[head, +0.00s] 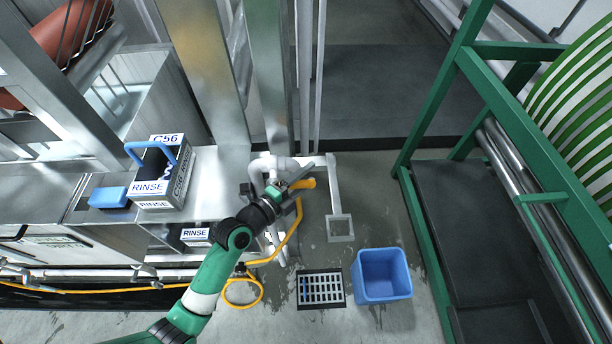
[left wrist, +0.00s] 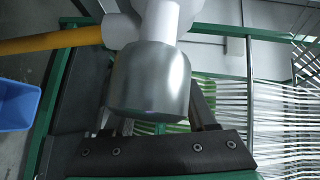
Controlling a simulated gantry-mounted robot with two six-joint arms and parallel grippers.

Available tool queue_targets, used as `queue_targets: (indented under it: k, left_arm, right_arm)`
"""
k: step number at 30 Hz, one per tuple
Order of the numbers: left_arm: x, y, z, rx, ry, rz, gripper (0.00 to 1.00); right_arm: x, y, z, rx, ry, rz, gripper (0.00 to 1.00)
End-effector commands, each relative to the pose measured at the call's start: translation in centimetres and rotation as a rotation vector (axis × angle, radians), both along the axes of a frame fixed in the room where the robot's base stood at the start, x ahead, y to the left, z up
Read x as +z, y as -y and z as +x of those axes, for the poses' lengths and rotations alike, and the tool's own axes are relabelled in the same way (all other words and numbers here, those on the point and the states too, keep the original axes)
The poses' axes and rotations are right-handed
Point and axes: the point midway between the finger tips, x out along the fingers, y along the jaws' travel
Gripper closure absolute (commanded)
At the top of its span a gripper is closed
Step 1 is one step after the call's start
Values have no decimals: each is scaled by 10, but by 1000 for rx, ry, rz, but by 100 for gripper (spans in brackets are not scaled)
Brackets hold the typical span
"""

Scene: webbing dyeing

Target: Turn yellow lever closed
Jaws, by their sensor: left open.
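The yellow lever (head: 304,184) shows at the tip of my left gripper (head: 290,182), beside the white pipework (head: 318,160) in the head view. In the left wrist view the yellow lever (left wrist: 50,41) runs left from a white valve body (left wrist: 120,28). A grey metal cylinder (left wrist: 150,80) below the valve stands in front of my left gripper's fingers and hides part of them. The gripper is open, with no lever between its fingers. I cannot tell whether it touches the valve. My right gripper is not in view.
A yellow hose (head: 284,246) hangs below the pipes. A blue bin (head: 383,276) and a floor drain (head: 321,289) are on the floor. A RINSE-labelled box (head: 160,172) and blue block (head: 109,197) sit on the metal counter. A green machine frame (head: 420,250) stands right.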

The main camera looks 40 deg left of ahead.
Motion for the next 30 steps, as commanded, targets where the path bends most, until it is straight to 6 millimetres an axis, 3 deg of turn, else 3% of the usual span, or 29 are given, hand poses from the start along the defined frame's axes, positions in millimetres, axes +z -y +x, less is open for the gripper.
queue_targets:
  k: [5,12,15,30]
  left_arm:
    - [0,0,0,0,0,0,43]
    - [0,0,0,0,0,0,86]
    - [0,0,0,0,0,0,100]
    - [0,0,0,-1,0,0,100]
  right_arm:
    - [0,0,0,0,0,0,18]
    - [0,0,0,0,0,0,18]
    - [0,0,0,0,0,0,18]
    - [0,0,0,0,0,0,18]
